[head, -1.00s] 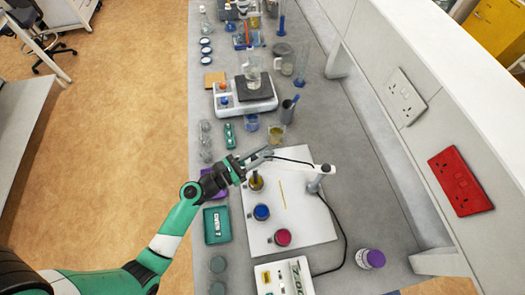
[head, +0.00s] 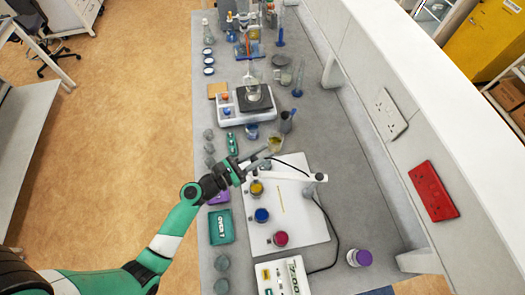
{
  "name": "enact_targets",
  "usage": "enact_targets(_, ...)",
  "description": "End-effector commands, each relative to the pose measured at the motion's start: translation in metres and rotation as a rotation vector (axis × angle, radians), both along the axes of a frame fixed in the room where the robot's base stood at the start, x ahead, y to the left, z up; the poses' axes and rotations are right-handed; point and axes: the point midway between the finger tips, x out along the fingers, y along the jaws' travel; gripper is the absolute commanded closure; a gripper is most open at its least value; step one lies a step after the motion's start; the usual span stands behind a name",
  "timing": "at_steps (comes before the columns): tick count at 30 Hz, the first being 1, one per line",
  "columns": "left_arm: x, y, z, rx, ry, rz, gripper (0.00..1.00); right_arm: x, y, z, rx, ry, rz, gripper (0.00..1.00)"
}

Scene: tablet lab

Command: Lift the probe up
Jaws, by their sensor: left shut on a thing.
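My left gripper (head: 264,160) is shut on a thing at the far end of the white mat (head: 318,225). That thing is most likely the probe, but it is too small and hidden by the fingers to make out. A black cable runs from the fingers toward the probe stand (head: 310,189), whose white arm reaches left to just below the gripper. A yellow cup (head: 257,188) stands just below the gripper in the picture, with its yellow contents showing. My right gripper is out of view.
A blue cup (head: 262,215) and a red cup (head: 281,239) stand on the mat. A meter (head: 283,277) sits at its near edge. A green box (head: 221,226) lies left. A hotplate with a beaker (head: 246,103) stands farther back. The bench right of the mat is mostly clear.

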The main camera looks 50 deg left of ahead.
Motion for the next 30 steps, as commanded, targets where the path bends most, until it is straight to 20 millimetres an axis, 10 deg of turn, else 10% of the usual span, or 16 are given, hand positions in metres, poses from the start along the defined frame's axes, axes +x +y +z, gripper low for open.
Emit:
enact_targets(6, 0.002, 0.001, 0.007, -0.001, -0.018, 0.001, 1.0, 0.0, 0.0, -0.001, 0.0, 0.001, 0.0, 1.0)
enact_targets(7, 0.002, 0.001, 0.007, -0.001, -0.019, 0.001, 0.69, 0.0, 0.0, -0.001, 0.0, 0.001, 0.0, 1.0)
enact_targets(11, 0.002, 0.001, 0.006, -0.001, -0.016, 0.001, 0.46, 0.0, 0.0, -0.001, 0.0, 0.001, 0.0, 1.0)
enact_targets(30, -0.024, 0.006, 0.002, -0.001, -0.009, 0.004, 0.44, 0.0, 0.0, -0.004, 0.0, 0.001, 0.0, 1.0)
